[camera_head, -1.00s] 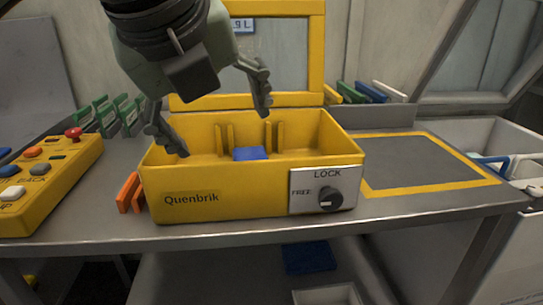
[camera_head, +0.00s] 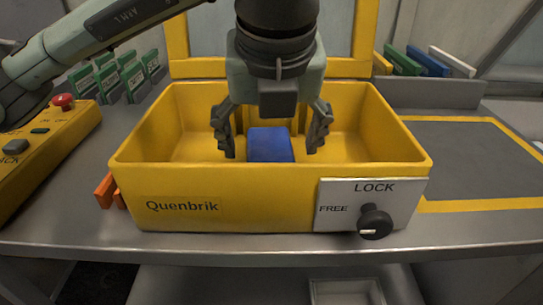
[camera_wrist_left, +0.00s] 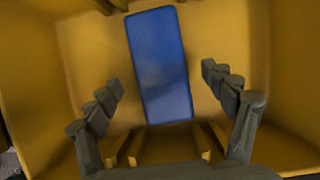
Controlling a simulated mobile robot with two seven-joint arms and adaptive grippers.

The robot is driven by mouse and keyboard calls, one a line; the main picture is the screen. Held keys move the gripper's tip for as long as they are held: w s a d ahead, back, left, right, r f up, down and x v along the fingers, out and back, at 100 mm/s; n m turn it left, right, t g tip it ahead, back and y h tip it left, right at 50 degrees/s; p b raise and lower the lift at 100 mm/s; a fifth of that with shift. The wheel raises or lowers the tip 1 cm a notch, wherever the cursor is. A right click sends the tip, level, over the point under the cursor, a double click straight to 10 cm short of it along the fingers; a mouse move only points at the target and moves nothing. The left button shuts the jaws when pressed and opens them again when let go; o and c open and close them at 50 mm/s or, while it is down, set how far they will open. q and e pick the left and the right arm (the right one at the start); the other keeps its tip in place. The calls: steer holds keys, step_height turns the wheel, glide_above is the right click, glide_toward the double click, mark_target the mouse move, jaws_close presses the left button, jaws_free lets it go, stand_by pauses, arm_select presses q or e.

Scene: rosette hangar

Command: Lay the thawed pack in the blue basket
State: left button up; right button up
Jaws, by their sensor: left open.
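A blue pack (camera_head: 269,145) lies inside the yellow Quenbrik box (camera_head: 260,199); the left wrist view shows it as a long flat blue slab (camera_wrist_left: 161,66) on the box floor. My left gripper (camera_head: 272,143) is open, pointing down into the box, with one finger on each side of the pack in the head view. In the left wrist view its fingers (camera_wrist_left: 167,100) are apart, with gaps beside the near part of the pack. No blue basket can be made out now. My right gripper is not in view.
The box's framed lid (camera_head: 362,35) stands open behind it. A lock knob (camera_head: 375,221) is on its front. A yellow button panel (camera_head: 40,150) and green cards (camera_head: 118,77) stand left. A yellow-bordered grey area (camera_head: 465,150) lies clear on the right.

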arm_select(q)
steer(key=shift+x, duration=1.2)
steer(key=c, duration=1.5)
steer(key=shift+r, duration=0.1)
